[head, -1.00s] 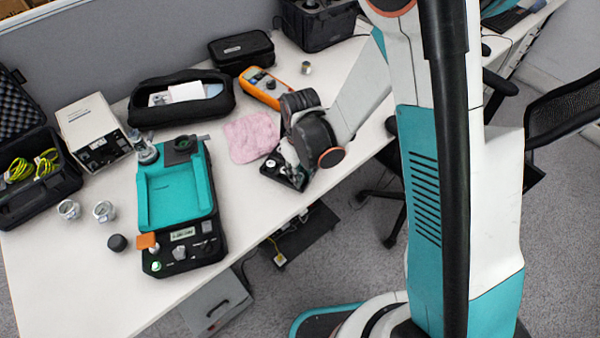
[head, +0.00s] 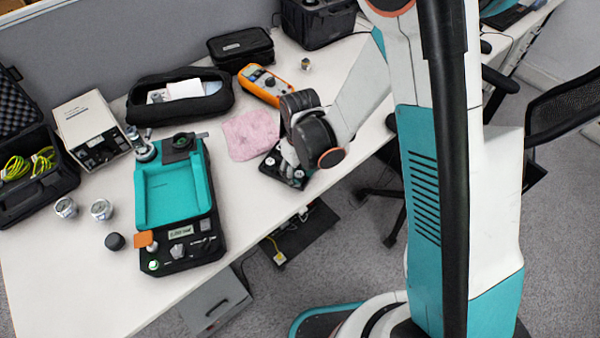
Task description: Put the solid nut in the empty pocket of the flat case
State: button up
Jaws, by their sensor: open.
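My gripper (head: 290,154) points down over a small dark flat case (head: 277,175) near the front edge of the white table. My wrist and forearm hide most of the case and its pockets. Bright round pieces show at the case's left corner (head: 270,162) and near its front right (head: 298,174). I cannot tell whether either is the solid nut, or which pocket is empty. The jaws are open, but they are small and partly hidden, and I cannot see whether they touch anything.
A pink cloth (head: 250,135) lies just left of the case. An orange meter (head: 265,85) and a small metal cylinder (head: 305,65) lie behind. A teal-topped device (head: 175,195), two silver fittings (head: 101,210) and a black pouch (head: 140,118) are to the left.

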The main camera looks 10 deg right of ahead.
aim_at(300, 174)
jog(key=shift+r, duration=0.1)
jog(key=shift+w+r+p, duration=0.1)
jog(key=shift+r+p, duration=0.5)
jog(key=shift+p, duration=0.2)
notch_tip(300, 174, up, 12)
jog(key=p, duration=0.4)
